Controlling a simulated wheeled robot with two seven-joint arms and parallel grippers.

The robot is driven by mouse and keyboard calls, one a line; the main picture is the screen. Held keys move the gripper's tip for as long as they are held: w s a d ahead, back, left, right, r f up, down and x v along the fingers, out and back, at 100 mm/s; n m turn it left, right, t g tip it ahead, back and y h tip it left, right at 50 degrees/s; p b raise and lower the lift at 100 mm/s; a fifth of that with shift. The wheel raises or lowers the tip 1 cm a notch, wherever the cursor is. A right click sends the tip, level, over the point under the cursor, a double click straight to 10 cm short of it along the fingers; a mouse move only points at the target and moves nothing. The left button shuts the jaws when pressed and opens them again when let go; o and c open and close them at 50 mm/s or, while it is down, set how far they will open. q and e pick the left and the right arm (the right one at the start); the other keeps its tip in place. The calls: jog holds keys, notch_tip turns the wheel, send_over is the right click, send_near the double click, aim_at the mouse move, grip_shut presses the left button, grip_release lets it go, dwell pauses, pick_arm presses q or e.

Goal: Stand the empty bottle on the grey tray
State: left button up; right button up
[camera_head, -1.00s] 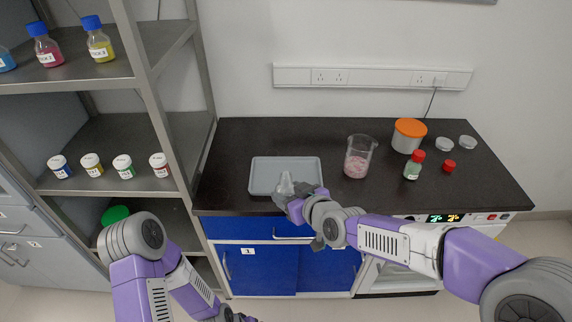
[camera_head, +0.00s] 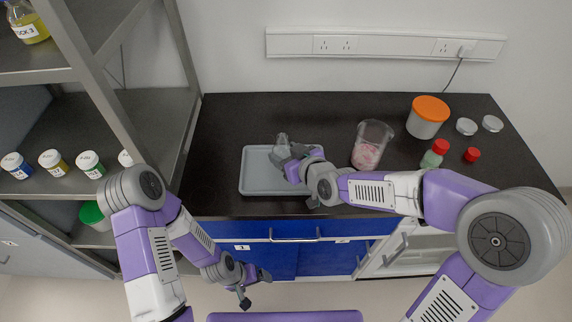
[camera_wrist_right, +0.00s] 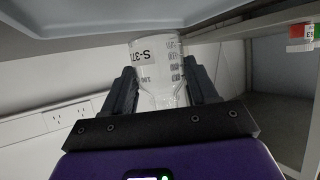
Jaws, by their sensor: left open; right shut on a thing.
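The empty bottle (camera_head: 281,146) is clear. My right gripper (camera_head: 290,154) is shut on it over the back part of the grey tray (camera_head: 262,182). In the right wrist view the bottle (camera_wrist_right: 157,68), with a printed label, sits between the two fingers (camera_wrist_right: 160,88). The label reads upside down there, and a grey surface, seemingly the tray (camera_wrist_right: 110,22), fills the top. I cannot tell whether the bottle touches the tray. My left gripper (camera_head: 243,290) is open and empty, low in front of the blue cabinets.
Right of the tray on the black counter (camera_head: 225,125) stand a beaker of pink material (camera_head: 369,150), an orange-lidded jar (camera_head: 427,118), a green bottle with a red cap (camera_head: 434,155), a loose red cap (camera_head: 471,155) and two clear dishes. A metal shelf rack (camera_head: 150,105) stands left.

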notch_tip(320, 180, down, 4)
jog(key=shift+b, duration=0.7)
jog(key=shift+r, duration=0.15)
jog(key=shift+f, duration=0.2)
jog(key=o, duration=1.2)
jog(key=shift+c, duration=0.2)
